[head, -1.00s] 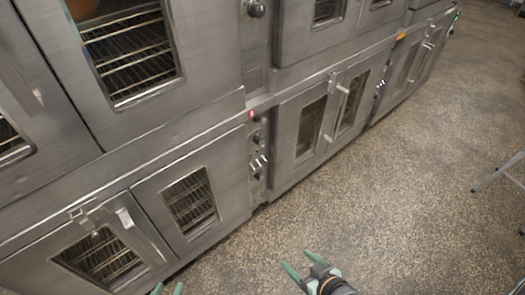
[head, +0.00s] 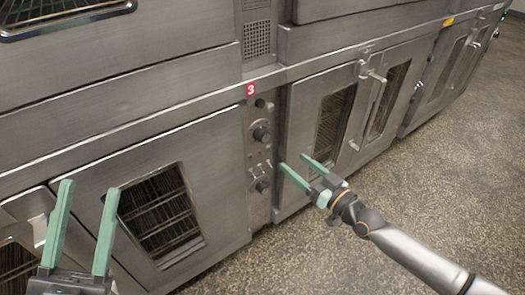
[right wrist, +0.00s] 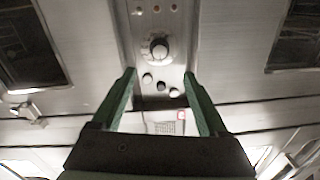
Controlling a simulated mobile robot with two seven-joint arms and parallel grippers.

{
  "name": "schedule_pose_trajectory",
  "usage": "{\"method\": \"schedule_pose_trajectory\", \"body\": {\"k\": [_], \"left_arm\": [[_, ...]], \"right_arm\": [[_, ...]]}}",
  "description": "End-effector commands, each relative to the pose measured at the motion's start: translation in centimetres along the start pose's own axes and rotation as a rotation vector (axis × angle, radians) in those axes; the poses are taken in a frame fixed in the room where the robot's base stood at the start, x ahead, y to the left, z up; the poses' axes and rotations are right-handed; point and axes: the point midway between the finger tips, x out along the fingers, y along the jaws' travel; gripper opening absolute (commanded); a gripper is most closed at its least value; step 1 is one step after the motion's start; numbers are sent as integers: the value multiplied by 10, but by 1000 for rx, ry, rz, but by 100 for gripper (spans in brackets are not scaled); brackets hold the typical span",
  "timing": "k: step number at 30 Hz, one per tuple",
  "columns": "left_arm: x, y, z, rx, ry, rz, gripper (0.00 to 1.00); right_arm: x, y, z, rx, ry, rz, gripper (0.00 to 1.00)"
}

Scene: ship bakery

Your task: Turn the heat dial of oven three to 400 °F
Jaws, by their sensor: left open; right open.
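The control panel of oven three (head: 258,150) is a narrow upright strip with a red "3" label (head: 250,89) at its top. It carries an upper round dial (head: 261,133), small switches and a lower round dial (head: 262,186). Their markings are too small to read. My right gripper (head: 292,161) is open and empty, just right of the panel in the head view. The right wrist view shows a round dial (right wrist: 159,49) beyond and between its open fingers (right wrist: 159,72), not touched; I cannot tell which dial. My left gripper (head: 90,186) is open and empty at lower left.
An oven door with a window (head: 160,212) lies left of the panel. Double doors with a protruding handle (head: 372,76) lie right of it, close to my right gripper. The speckled floor (head: 450,190) at right is clear.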

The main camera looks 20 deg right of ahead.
Motion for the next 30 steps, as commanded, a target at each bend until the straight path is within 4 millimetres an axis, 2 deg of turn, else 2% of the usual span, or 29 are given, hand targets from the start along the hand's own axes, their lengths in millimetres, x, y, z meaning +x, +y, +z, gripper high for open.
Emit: {"method": "schedule_pose_trajectory", "body": {"k": [5,8,15,21,30], "left_arm": [[0,0,-13,16,59,5,50],[-1,1,-23,27,105,9,50],[-7,6,-14,9,94,10,50],[-12,9,-8,-5,91,11,50],[-15,10,-4,-13,89,11,50]], "right_arm": [[15,2,-1,3,8,2,77],[30,1,-1,2,8,0,77],[76,1,-1,2,7,-1,77],[107,1,0,2,5,0,77],[125,1,-1,2,3,0,77]]}}
